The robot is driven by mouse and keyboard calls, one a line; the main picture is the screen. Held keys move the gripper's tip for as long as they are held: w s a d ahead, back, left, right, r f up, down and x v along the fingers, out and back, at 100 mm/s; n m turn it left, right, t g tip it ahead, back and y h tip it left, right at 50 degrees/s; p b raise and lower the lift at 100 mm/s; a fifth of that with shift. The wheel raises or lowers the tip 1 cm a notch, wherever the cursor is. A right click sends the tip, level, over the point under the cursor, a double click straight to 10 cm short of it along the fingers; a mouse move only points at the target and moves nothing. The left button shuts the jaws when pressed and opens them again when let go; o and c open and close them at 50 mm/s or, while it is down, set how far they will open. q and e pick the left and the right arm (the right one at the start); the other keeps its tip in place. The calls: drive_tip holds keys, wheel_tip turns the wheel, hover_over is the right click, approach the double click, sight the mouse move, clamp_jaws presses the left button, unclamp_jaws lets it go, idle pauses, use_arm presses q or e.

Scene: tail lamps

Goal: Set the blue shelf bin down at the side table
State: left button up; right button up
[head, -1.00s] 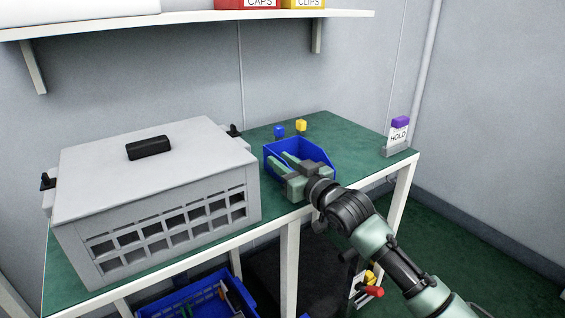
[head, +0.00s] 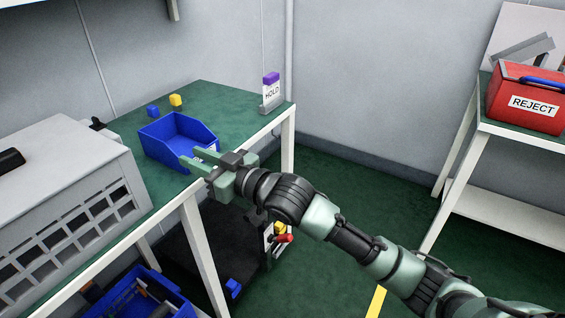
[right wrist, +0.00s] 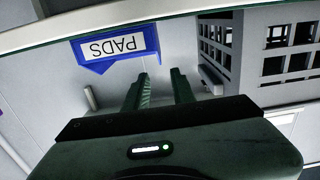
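The blue shelf bin (head: 157,150) stands upright on the green top of a white-legged table (head: 222,103), close to its front edge. In the right wrist view, the bin (right wrist: 91,58) shows a white label reading PADS, upside down in that picture. My right gripper (head: 190,156) is at the bin's front end, over the table edge. Its two fingers are spread with nothing between them; in the right wrist view the gripper (right wrist: 160,78) appears clear of the bin. My left gripper is not in view. I cannot tell from the pictures which table is the side table.
A grey slotted case (head: 70,190) stands left of the bin. A red REJECT box (head: 525,100) is on another table at right. Another blue bin (head: 135,300) sits below.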

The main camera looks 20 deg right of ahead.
drive_tip(key=shift+f, duration=0.1)
drive_tip(key=s+d+f+m+g+h, duration=0.2)
drive_tip(key=s+d+f+h, duration=0.1)
drive_tip(key=s+f, duration=0.55)
drive_tip(key=s+d+f+m+g+h, duration=0.1)
drive_tip(key=s+d+f+g+h, duration=0.15)
drive_tip(key=s+f, duration=0.6)
drive_tip(key=s+d+f+g+h, duration=0.1)
drive_tip(key=s+d+f+g, duration=0.1)
drive_tip(key=s, duration=0.4)
drive_tip(key=s+d+f+m+g+h, duration=0.1)
drive_tip(key=s+d+f+g+h, duration=0.1)
drive_tip(key=s+d+f, duration=0.3)
drive_tip(key=s+d+f+m+g+h, duration=0.1)
drive_tip(key=s+d+f+g+h, duration=0.1)
drive_tip(key=s+f, duration=0.3)
drive_tip(key=s+d, duration=0.1)
drive_tip(key=s, duration=0.1)
drive_tip(key=shift+s+d+f, duration=0.2)
drive_tip(key=shift+s+d, duration=0.05)
drive_tip(key=shift+s, duration=0.15)
drive_tip(key=shift+g, duration=0.25)
